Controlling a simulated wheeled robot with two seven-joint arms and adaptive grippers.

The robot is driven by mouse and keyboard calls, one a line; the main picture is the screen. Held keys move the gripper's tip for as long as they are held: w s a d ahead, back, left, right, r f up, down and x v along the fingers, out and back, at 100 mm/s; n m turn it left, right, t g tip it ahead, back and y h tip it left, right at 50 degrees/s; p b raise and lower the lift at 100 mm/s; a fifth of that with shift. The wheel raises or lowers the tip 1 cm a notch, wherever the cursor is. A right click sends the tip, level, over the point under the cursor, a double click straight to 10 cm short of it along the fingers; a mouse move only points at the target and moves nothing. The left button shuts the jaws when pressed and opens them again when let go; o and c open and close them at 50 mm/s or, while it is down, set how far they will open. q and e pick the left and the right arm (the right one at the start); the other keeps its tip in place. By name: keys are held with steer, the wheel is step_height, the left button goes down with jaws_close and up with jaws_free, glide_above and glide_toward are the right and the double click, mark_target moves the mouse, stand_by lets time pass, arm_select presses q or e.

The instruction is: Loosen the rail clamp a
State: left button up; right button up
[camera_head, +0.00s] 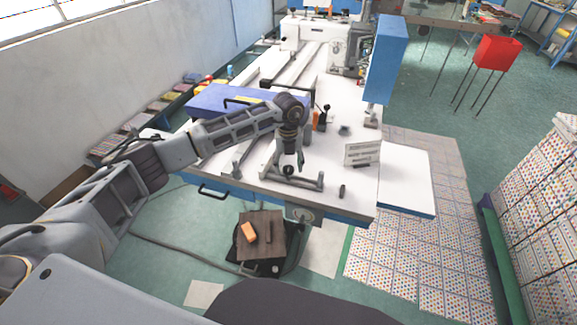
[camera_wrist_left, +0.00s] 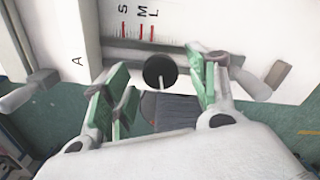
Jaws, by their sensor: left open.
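In the left wrist view, a grey lever clamp (camera_wrist_left: 35,92) sits at the left edge of the white table, beside a printed letter A. I take it to be rail clamp a. Another grey lever (camera_wrist_left: 265,82) shows on the right. A round black knob (camera_wrist_left: 160,71) on the grey rail shows between my fingers; I cannot tell whether they touch it. My left gripper (camera_wrist_left: 158,88) is open, its green-padded fingers apart. In the head view, my left gripper (camera_head: 290,168) reaches down over the rail (camera_head: 305,183) at the table's front. The right gripper is not in view.
The white table (camera_head: 330,205) carries a blue panel (camera_head: 215,98), a small sign (camera_head: 362,153) and a tall blue box (camera_head: 386,60). A dark lever (camera_head: 342,191) stands near the front edge. A brown pad (camera_head: 272,225) with an orange block (camera_head: 249,233) is below.

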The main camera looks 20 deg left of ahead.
mark_target(288, 167)
arm_select(q)
step_height(288, 167, up, 11)
stand_by(0.6)
stand_by(0.3)
